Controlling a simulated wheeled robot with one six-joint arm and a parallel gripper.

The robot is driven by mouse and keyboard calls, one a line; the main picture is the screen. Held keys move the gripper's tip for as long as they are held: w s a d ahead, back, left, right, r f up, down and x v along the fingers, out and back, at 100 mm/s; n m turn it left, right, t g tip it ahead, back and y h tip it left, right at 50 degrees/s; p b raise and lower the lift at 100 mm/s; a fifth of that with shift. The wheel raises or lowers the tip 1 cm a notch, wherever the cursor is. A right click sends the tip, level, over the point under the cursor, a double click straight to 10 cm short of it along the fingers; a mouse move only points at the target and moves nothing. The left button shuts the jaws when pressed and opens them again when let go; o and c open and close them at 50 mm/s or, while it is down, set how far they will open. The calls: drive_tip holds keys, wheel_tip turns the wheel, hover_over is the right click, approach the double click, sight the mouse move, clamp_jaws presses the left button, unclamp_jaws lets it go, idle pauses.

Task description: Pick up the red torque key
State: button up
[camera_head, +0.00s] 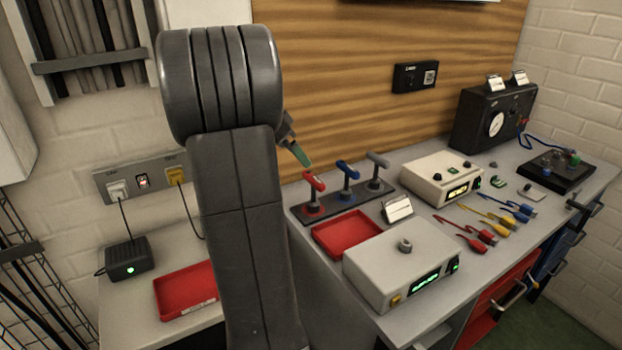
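The red torque key (314,181) has a T-shaped handle and stands upright at the left end of a dark rack (331,212) on the bench. A blue key (347,171) and a grey key (377,161) stand to its right in the same rack. My gripper (301,156) shows only in part from behind my arm, with a greenish fingertip just above and left of the red key's handle. They look close in the picture, but I cannot tell the gap in depth. Most of the gripper is hidden, so its opening does not show.
A red tray (346,234) and a white card (398,209) sit in front of the rack. A beige box with a knob (405,244) is nearer, another beige box (441,167) farther right. Coloured leads (490,219) lie beyond. My arm blocks the centre-left view.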

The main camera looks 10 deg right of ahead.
sight(313, 177)
drive_tip(key=x, duration=0.6)
drive_tip(key=shift+f, duration=0.2)
drive_tip(key=shift+p+x, duration=0.8)
drive_tip(key=shift+x, duration=2.2)
drive_tip(key=shift+s+f, duration=0.1)
drive_tip(key=shift+s, duration=0.1)
drive_tip(key=shift+c, duration=0.4)
drive_tip(key=c, duration=0.8)
